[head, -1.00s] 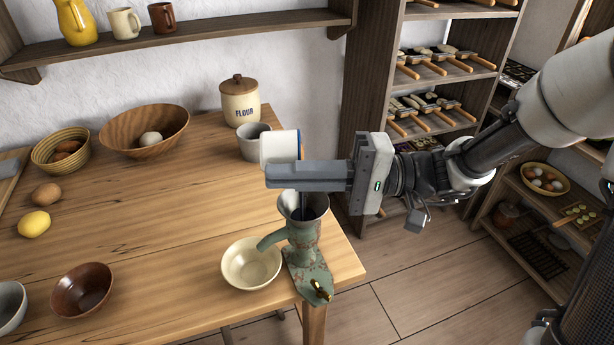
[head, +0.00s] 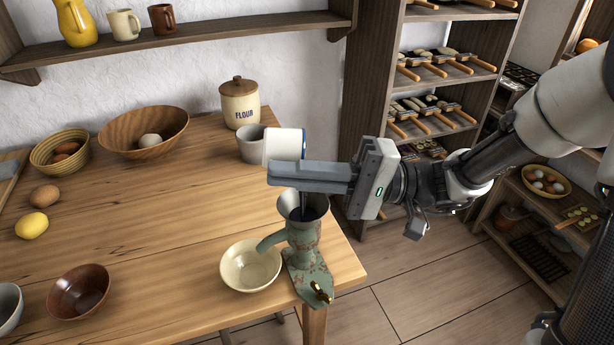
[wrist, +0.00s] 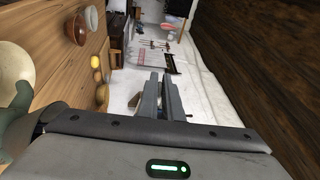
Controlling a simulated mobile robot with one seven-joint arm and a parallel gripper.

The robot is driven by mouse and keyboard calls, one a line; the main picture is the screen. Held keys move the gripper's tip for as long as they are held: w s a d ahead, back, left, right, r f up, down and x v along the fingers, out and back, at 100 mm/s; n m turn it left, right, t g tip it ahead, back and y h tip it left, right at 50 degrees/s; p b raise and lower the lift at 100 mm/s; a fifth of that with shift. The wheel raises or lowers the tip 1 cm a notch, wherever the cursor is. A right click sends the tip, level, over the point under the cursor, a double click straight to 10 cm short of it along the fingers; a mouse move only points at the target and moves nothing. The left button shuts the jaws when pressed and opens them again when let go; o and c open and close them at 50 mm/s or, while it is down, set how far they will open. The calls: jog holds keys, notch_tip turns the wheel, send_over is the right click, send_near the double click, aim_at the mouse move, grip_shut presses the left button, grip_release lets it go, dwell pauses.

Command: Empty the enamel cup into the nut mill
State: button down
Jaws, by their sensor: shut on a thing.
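The enamel cup (head: 282,146), white with a blue rim, is above the table's right end in the head view. It lies tipped on its side with its rim to the right; its inside is hidden. My gripper (head: 285,175) is shut on the cup, its fingers in front of and below it. In the wrist view my gripper (wrist: 160,95) shows narrow fingers, with no cup visible. The green, worn nut mill (head: 304,240) stands at the table's right edge, its open hopper just below my fingers. Its contents cannot be made out.
A cream bowl (head: 250,268) sits under the mill's spout. A grey cup (head: 250,150) and a flour jar (head: 240,103) stand behind. A brown bowl (head: 79,292), lemon (head: 32,225) and wooden bowl (head: 120,128) are left. The table's middle is clear.

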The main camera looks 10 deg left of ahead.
jog(key=shift+w+d+r+g+y+b, duration=0.15)
jog(key=shift+d+g+y+b, duration=0.2)
jog(key=shift+y+b, duration=0.65)
dwell(0.9)
